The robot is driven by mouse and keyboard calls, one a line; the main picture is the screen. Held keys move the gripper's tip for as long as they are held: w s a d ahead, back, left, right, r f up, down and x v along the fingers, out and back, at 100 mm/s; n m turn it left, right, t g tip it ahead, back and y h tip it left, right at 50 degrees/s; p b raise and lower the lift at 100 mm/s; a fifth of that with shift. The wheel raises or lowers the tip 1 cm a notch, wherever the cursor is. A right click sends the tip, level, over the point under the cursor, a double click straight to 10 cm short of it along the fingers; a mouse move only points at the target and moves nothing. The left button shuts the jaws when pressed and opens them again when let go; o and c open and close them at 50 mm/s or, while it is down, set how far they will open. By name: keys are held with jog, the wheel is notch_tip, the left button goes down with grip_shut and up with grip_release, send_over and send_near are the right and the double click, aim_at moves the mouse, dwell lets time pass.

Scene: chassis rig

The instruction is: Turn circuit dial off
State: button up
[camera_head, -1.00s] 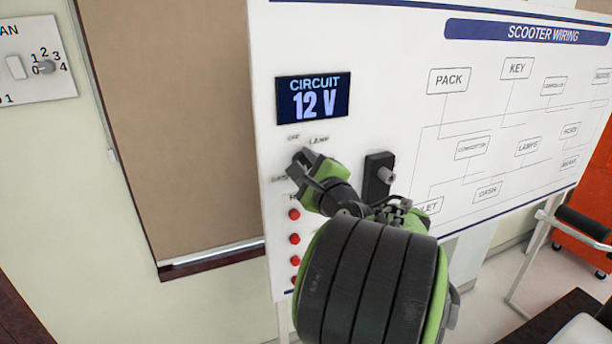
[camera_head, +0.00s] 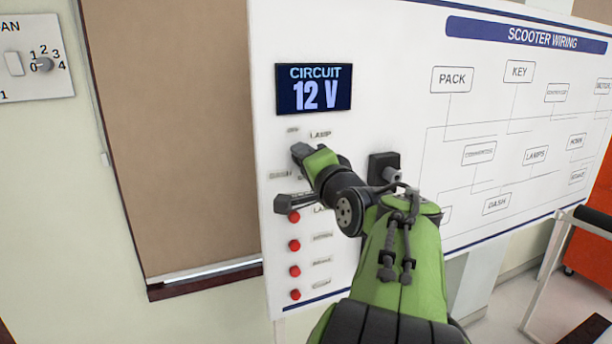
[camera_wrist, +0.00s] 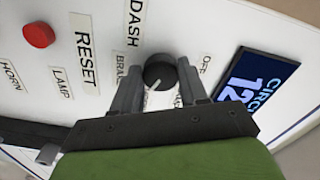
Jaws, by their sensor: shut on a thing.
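The circuit dial (camera_wrist: 160,72) is a round dark knob on the white board, seen in the wrist view. In the head view my gripper (camera_head: 298,178) is against the board and hides the dial. The circuit display (camera_head: 313,90) above reads 12 V.
Red buttons (camera_head: 295,245) run down the board below my gripper. A black block with a grey knob (camera_head: 384,169) is close to the right of my wrist. Another dial panel (camera_head: 36,60) is on the wall at far left. A wiring diagram fills the board's right side.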

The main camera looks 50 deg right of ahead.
jog(key=n+b, duration=0.3)
jog(key=n, duration=0.4)
jog(key=n+b, duration=0.4)
jog(key=n, duration=0.4)
jog(key=n+b, duration=0.3)
jog(key=n, duration=0.4)
jog(key=shift+s+d+f, duration=0.2)
jog(key=shift+d+f, duration=0.05)
jog(key=shift+d, duration=0.15)
jog(key=shift+n, duration=0.4)
jog(key=o, duration=1.1)
jog(key=shift+r, duration=0.1)
jog(key=shift+c, duration=0.2)
jog(key=shift+s, duration=0.1)
jog(key=v, duration=1.5)
jog(key=shift+s+a+b, duration=0.2)
jog(key=shift+s+b, duration=0.05)
jog(key=shift+b, duration=0.1)
